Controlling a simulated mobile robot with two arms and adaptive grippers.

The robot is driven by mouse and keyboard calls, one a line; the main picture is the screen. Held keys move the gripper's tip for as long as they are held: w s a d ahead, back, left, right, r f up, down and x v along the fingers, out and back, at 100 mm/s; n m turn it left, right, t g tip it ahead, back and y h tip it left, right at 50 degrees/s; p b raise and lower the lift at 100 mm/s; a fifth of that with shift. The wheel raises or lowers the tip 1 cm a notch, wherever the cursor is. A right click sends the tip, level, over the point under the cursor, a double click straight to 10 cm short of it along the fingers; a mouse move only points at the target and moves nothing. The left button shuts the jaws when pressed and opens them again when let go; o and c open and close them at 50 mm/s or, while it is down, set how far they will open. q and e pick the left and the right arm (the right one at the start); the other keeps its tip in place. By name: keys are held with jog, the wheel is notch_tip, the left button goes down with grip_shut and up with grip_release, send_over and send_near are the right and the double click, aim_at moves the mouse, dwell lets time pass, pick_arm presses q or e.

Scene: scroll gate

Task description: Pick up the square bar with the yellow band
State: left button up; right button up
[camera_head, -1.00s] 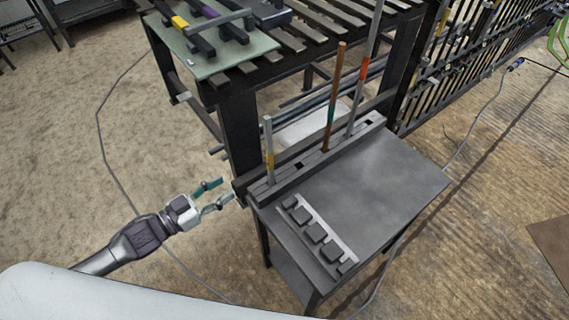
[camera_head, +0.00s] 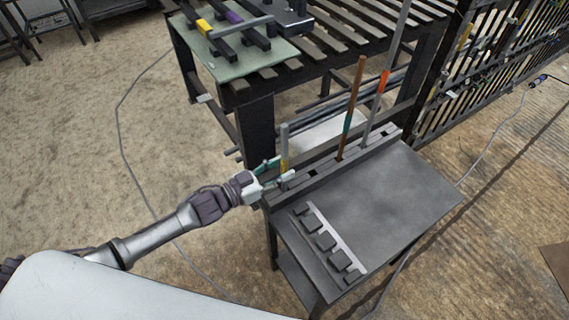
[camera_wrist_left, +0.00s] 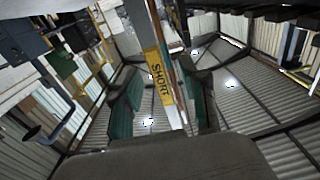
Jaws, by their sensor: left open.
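The short grey bar with the yellow band (camera_head: 284,146) stands upright in the left end of the dark slotted rack (camera_head: 327,167). My left gripper (camera_head: 278,172) is open at the bar's lower part, one finger on either side. In the left wrist view the bar (camera_wrist_left: 140,22) rises between the two teal-padded fingers (camera_wrist_left: 160,103), and its yellow band reads "SHORT". I see no clear sign of the pads pressing on it. The bar's foot is partly hidden by the gripper. My right gripper is out of view.
A brown rod with a teal band (camera_head: 350,105) and a taller grey rod with an orange band (camera_head: 384,80) stand further right in the rack. A notched strip (camera_head: 328,240) lies on the small grey table (camera_head: 400,195). A slatted bench (camera_head: 345,35) stands behind.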

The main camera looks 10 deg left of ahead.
pick_arm(q)
jog(key=shift+w+d, duration=0.5)
jog(key=shift+w, duration=0.05)
grip_shut()
